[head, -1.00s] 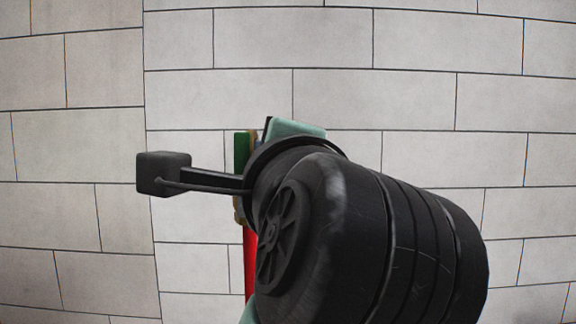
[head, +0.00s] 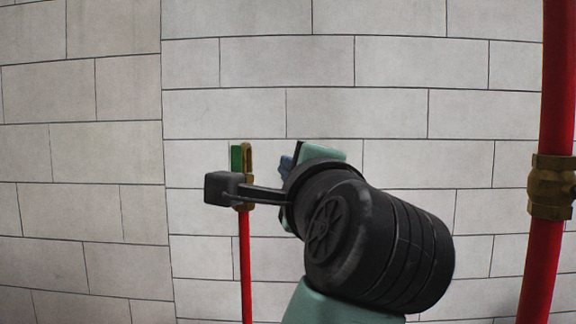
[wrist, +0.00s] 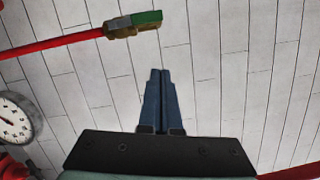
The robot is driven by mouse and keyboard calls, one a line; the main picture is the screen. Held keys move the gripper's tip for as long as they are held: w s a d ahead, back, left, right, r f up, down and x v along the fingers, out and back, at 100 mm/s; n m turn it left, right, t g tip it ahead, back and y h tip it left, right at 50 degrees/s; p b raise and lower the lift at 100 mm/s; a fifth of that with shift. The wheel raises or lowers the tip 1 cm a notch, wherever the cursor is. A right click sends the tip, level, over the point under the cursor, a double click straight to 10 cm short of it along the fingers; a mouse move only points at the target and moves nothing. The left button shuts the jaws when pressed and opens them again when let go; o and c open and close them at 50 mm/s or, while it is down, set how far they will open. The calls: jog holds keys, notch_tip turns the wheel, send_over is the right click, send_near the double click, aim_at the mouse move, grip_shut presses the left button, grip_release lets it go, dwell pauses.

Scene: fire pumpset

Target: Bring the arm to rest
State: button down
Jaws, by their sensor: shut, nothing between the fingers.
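My gripper (wrist: 160,76) shows in the wrist view with its two blue fingers together and nothing between them. It points toward the pale block wall and touches nothing that I can see. In the head view my black and green arm fills the lower middle, and only a small blue bit of the gripper (head: 286,164) shows behind it. The fingertips are hidden there.
A thin red pipe (head: 246,265) with a brass valve and green handle (head: 237,158) stands behind my arm. A thicker red pipe (head: 562,85) with a brass fitting (head: 551,187) is at right. The wrist view shows a round gauge (wrist: 15,120) at left.

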jog(key=s+f+n+t+h+b, duration=0.3)
jog(key=s+n+t+b, duration=0.5)
jog(key=s+n, duration=1)
jog(key=shift+s+d+t+h, duration=0.25)
jog(key=shift+d+t+h, duration=0.15)
jog(key=shift+t+h, duration=0.15)
